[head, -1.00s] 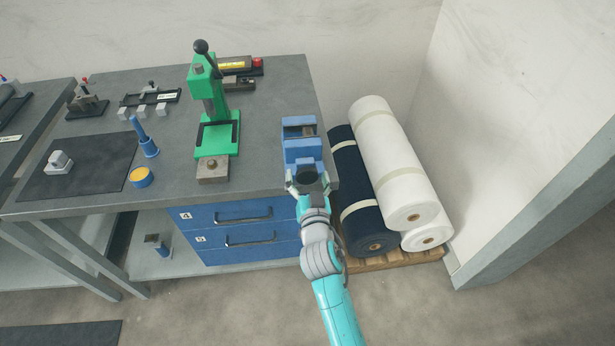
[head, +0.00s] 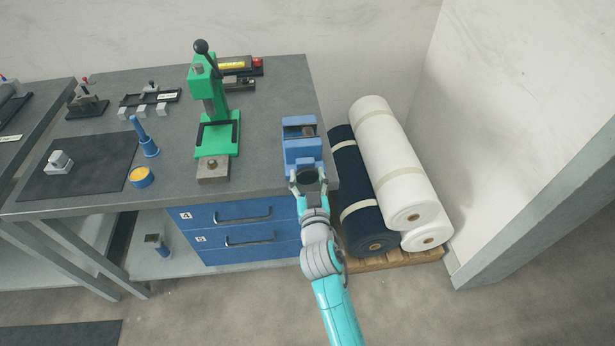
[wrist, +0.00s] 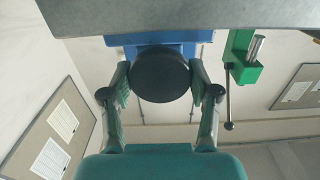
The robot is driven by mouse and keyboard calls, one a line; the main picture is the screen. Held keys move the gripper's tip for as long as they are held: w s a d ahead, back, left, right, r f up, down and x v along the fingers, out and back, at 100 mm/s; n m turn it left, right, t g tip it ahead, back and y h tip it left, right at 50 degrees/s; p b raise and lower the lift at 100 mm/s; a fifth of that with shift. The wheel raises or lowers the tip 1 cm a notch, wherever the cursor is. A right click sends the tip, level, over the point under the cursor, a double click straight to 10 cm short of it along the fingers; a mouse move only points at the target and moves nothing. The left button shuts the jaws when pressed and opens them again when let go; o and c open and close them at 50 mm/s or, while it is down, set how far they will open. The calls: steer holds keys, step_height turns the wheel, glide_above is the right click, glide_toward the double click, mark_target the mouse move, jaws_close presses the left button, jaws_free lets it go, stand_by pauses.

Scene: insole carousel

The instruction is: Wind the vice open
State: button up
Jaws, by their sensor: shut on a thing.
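The blue vice (head: 303,152) stands at the front right corner of the grey bench, with a gap between its jaws. A dark round handwheel (wrist: 160,76) is at its front end, facing my gripper. My gripper (head: 309,182) is at the vice's front, just off the bench edge. In the wrist view my gripper (wrist: 160,88) has one finger on each side of the handwheel, shut on its rim. The blue vice body (wrist: 150,41) shows behind the wheel, which hides part of it.
A green press (head: 217,130) stands on the bench (head: 262,150) left of the vice. White rolls (head: 390,160) and a dark blue roll (head: 362,215) lie on a pallet to the right. Blue drawers (head: 235,230) are below the bench top.

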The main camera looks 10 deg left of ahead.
steer(key=n, duration=0.4)
steer(key=shift+n, duration=2)
steer(key=o, duration=1.2)
steer(key=shift+c, duration=0.2)
